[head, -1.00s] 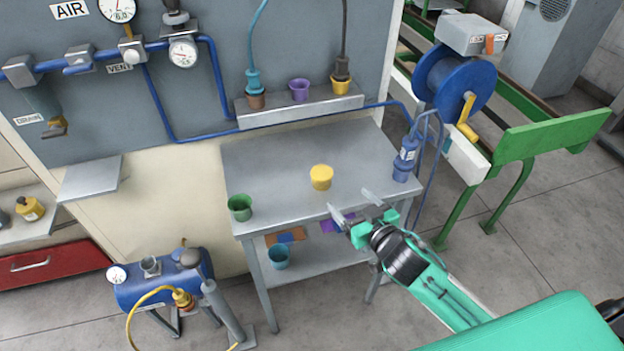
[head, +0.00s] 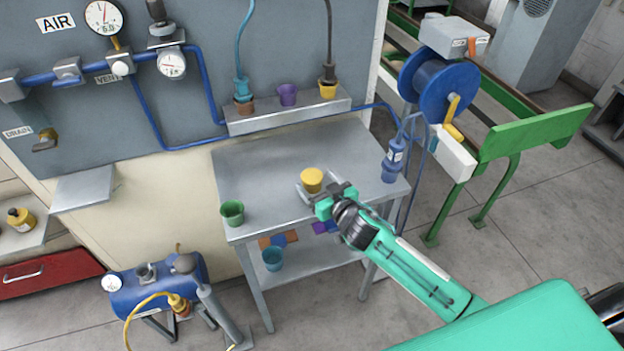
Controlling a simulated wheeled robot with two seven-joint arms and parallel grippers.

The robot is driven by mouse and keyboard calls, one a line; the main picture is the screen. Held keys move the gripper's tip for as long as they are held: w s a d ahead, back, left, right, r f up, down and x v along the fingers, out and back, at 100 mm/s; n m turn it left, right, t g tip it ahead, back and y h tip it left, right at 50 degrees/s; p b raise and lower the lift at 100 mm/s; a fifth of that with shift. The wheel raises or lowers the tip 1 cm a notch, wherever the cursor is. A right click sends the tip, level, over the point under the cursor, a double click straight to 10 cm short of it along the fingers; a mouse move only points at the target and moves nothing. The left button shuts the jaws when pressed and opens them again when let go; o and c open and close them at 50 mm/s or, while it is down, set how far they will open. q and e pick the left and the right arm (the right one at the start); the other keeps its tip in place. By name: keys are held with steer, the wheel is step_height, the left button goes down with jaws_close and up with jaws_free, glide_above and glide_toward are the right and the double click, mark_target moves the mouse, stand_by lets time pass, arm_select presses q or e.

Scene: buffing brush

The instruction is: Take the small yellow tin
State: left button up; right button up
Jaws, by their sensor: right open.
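The small yellow tin (head: 312,178) stands upright on the grey metal table (head: 258,171), right of the table's middle. My right gripper (head: 318,187) is open at the tin, with one finger to its left and the other to its right or front side. The fingers look close around the tin, but I cannot tell whether they touch it. The gripper body hides the table just in front of the tin. My left gripper does not show.
A green cup (head: 232,212) stands at the table's front left. A blue bottle (head: 392,163) stands at the right edge. A back ledge (head: 260,122) holds a purple cup (head: 287,94) and a yellow cup (head: 328,88). The table's middle left is clear.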

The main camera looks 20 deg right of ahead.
mark_target(317, 185)
steer(key=shift+f+p+x, duration=0.1)
steer(key=shift+p+x, duration=0.05)
steer(key=shift+x, duration=0.7)
steer(key=shift+f+p+x, duration=0.15)
steer(key=shift+x, duration=0.65)
steer(key=c, duration=1.1)
steer(key=shift+r, duration=0.1)
